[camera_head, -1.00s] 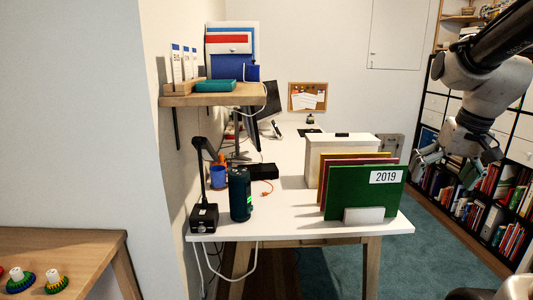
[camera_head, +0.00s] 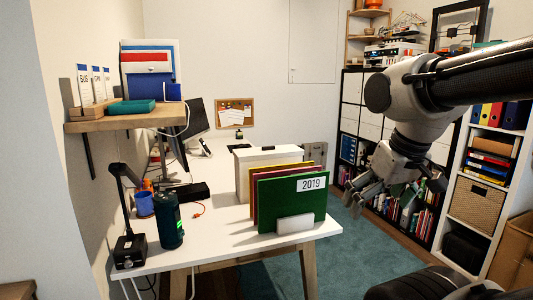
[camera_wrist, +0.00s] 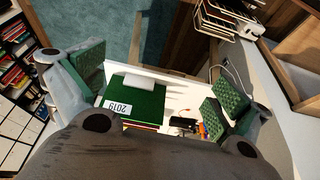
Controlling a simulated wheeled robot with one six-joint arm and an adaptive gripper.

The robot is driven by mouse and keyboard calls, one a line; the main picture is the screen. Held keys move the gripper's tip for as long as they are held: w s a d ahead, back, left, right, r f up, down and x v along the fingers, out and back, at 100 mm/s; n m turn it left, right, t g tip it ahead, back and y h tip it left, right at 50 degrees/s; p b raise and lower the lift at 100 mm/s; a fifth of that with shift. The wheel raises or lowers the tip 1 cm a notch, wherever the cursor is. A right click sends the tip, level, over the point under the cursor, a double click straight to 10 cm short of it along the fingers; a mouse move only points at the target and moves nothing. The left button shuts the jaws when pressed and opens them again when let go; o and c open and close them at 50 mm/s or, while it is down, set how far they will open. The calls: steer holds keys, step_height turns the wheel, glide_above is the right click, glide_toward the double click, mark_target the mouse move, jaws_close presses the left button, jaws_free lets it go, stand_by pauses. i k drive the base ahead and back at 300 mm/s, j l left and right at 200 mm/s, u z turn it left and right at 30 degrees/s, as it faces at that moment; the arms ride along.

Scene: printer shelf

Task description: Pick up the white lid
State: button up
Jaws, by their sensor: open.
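I cannot clearly make out a separate white lid in either current view. The closest match is the pale top of a cream box (camera_head: 242,177) on the desk, behind the upright folders, with a dark mark on its top edge. My gripper (camera_head: 368,196) hangs in the air right of the desk, apart from the box. In the wrist view my gripper (camera_wrist: 155,85) shows its green-padded fingers spread wide with nothing held between them.
A white desk (camera_head: 228,243) holds a green 2019 folder (camera_head: 292,203), a dark green bottle (camera_head: 168,220) and a black lamp (camera_head: 129,250). A wall shelf (camera_head: 125,120) juts out at left. Bookshelves (camera_head: 482,190) stand at right. Teal floor (camera_head: 365,260) is clear.

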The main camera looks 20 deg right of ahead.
mark_target(263, 152)
steer(key=z, duration=0.25)
steer(key=i+l+z, duration=0.15)
steer(key=z, duration=0.25)
steer(key=i+l+z, duration=0.1)
steer(key=z, duration=0.25)
steer(key=i+z, duration=0.4)
steer(key=i, duration=2.8)
steer(key=i+u, duration=0.35)
steer(key=i+l+u, duration=0.35)
steer(key=i, duration=0.15)
steer(key=i+l+u, duration=0.15)
steer(key=i+u, duration=0.25)
steer(key=u, duration=2.85)
